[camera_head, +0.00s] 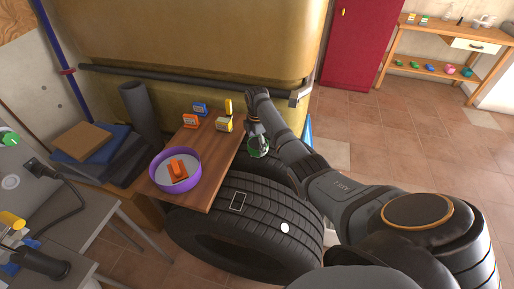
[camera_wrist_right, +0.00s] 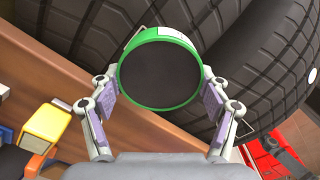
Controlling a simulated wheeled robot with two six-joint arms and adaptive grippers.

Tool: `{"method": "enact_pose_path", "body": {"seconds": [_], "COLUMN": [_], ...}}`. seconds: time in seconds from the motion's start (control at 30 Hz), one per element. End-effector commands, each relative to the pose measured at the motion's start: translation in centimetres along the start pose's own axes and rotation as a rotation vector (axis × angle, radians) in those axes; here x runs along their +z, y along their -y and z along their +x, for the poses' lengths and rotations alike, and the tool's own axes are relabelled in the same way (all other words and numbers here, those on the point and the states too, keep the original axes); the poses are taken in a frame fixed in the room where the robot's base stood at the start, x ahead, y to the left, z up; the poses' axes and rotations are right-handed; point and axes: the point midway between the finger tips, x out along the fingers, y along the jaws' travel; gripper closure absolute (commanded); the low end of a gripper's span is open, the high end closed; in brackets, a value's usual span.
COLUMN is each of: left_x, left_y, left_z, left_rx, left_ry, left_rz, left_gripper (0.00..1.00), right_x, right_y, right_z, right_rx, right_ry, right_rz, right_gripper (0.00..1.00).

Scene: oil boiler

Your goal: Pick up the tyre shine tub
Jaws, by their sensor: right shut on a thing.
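The tyre shine tub is a round tub with a green rim and a dark round face (camera_wrist_right: 160,74), seen nearly end-on in the right wrist view. In the head view the tub (camera_head: 259,149) is small, just off the right edge of the wooden board and above the tyres. My right gripper (camera_head: 257,138) is shut on it. In the right wrist view the gripper (camera_wrist_right: 160,100) has one finger on each side of the tub. My left gripper is in neither view.
The wooden board (camera_head: 216,164) bears a purple bowl (camera_head: 154,182) with an orange thing inside, and several small coloured boxes (camera_head: 191,119). Large black tyres (camera_head: 262,204) lie beside it. A big yellowish tank (camera_head: 200,40) stands behind. Tiled floor (camera_head: 400,130) is open at right.

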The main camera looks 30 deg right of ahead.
Motion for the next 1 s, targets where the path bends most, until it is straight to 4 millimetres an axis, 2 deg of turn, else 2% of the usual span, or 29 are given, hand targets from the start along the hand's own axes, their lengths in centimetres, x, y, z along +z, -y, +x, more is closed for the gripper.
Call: {"method": "enact_pose_path", "body": {"seconds": [0.07,0.3,0.33,0.4,0.53,0.7,1.0], "left_x": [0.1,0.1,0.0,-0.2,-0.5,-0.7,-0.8], "left_y": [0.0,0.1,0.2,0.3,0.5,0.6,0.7], "left_z": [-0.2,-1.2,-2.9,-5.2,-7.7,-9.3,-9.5], "left_rx": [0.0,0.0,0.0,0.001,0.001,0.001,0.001], "left_ry": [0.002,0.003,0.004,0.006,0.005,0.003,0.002], "left_rz": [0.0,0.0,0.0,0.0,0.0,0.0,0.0], "left_gripper": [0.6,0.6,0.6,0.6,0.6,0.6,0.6], "right_x": [-0.1,-2.0,-2.5,-3.3,-4.5,-5.4,-5.8], "right_y": [0.1,4.6,5.6,7.6,9.9,12.0,12.8], "right_z": [-1.7,-7.3,-8.6,-9.8,-10.6,-11.1,-11.0], "right_rx": [0.005,0.006,0.002,-0.003,-0.002,0.0,0.002], "right_ry": [0.001,0.002,0.002,0.0,-0.001,0.0,0.0], "right_rz": [-0.001,-0.002,-0.004,-0.004,-0.003,-0.002,0.0], "right_gripper": [0.67,0.67,0.67,0.67,0.67,0.67,0.67]}}
